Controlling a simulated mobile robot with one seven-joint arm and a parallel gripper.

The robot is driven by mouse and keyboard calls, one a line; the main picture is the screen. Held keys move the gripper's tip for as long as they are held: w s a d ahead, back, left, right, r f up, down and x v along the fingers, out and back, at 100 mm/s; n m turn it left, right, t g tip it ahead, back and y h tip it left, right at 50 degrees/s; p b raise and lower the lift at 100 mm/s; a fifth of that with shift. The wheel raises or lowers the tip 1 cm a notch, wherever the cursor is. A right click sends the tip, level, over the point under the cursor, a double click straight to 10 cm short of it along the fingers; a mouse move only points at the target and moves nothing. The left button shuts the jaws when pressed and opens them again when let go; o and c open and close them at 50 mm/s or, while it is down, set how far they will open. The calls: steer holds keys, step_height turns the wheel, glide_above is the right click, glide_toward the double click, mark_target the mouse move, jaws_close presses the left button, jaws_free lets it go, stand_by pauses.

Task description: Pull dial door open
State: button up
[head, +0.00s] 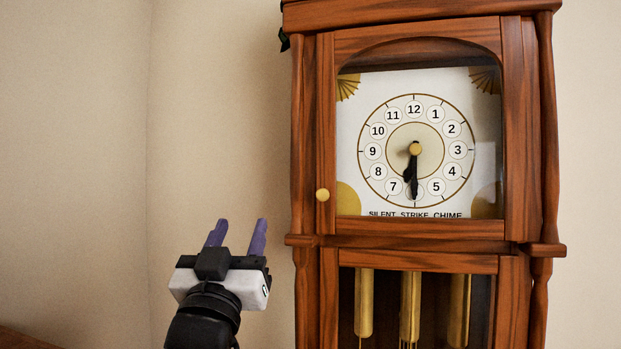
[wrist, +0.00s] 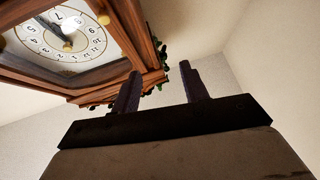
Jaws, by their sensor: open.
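The dial door (head: 418,228) is the wood-framed glass door over the white clock face (head: 414,150), on the upper part of a tall wooden clock. It looks closed. Its small round brass knob (head: 323,195) is on the left side of its frame. My gripper (head: 238,232) is open and empty, its two purple fingers pointing up, to the left of and below the knob, apart from the clock. In the wrist view my gripper (wrist: 161,88) also shows open, with nothing between the fingers. There the clock is at upper left, with a brass knob (wrist: 103,16) near the top.
The clock's lower section (head: 410,305) holds several brass weights behind glass. A wooden ledge (head: 425,245) sticks out below the dial door. Something green (wrist: 160,82) shows at the clock's top. Plain wall and free room lie to the left.

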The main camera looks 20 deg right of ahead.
mark_target(322, 196)
steer(key=d+m+g+h, duration=0.2)
steer(key=d+m+g, duration=0.15)
steer(key=d, duration=0.55)
steer(key=shift+n+g, duration=0.35)
steer(key=shift+n, duration=0.1)
steer(key=p+x, duration=0.1)
steer(key=x, duration=0.3)
steer(key=p+x, duration=0.2)
steer(key=x, duration=0.3)
steer(key=p+x, duration=0.2)
steer(key=x, duration=0.2)
steer(key=shift+w+d+f, duration=0.25)
steer(key=shift+d+f, duration=0.05)
steer(key=shift+d, duration=0.05)
jaws_close()
